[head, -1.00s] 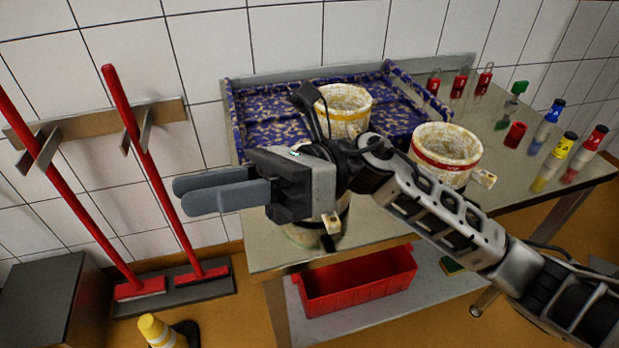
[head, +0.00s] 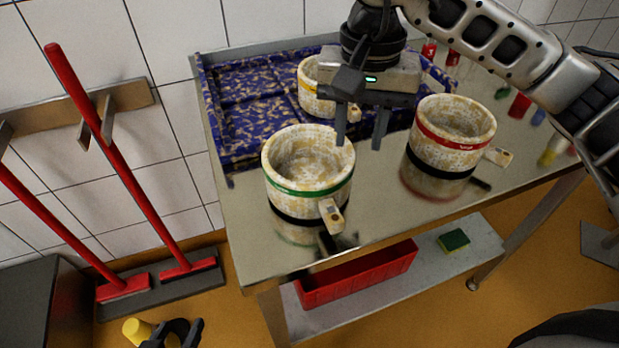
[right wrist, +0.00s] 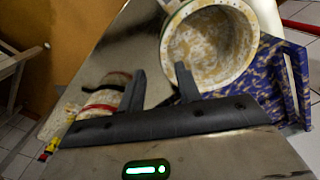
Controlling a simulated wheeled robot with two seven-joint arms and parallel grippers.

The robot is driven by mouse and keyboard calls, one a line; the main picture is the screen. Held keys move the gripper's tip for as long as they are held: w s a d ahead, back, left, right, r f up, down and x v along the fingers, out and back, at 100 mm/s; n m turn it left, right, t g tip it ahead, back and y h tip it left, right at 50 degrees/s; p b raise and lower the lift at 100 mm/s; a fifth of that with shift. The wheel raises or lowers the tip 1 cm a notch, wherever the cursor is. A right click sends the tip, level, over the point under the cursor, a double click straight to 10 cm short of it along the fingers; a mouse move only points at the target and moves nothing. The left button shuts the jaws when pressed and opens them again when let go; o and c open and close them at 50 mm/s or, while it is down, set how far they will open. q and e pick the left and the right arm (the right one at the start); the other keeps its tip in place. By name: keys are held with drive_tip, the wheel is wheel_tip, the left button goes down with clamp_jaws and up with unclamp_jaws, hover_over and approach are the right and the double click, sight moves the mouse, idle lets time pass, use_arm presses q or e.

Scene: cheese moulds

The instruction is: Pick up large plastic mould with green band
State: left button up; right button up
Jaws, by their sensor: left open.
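The large whitish plastic mould with a green band (head: 290,188) stands upright near the table's front left edge. It is open at the top, with a small tag on its front. It also shows in the right wrist view (right wrist: 244,70). My right gripper (head: 360,140) is open and empty, pointing down just behind and right of this mould. One finger overlaps its rim in both views; I cannot tell whether it touches. The right fingers also show in the wrist view (right wrist: 161,88). My left gripper (head: 183,332) shows small and dark at the lower left, open, far from the mould.
A red-banded mould (head: 455,130) stands to the right on the metal table (head: 385,215). A red bin (head: 355,275) and green sponge (head: 453,240) are on the lower shelf.

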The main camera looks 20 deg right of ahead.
sight(350, 175)
drive_tip(key=f, duration=0.4)
drive_tip(key=f+p, duration=0.1)
drive_tip(key=f, duration=0.4)
drive_tip(key=shift+w+a, duration=0.1)
drive_tip(key=shift+a, duration=0.1)
drive_tip(key=shift+c, duration=0.3)
clamp_jaws()
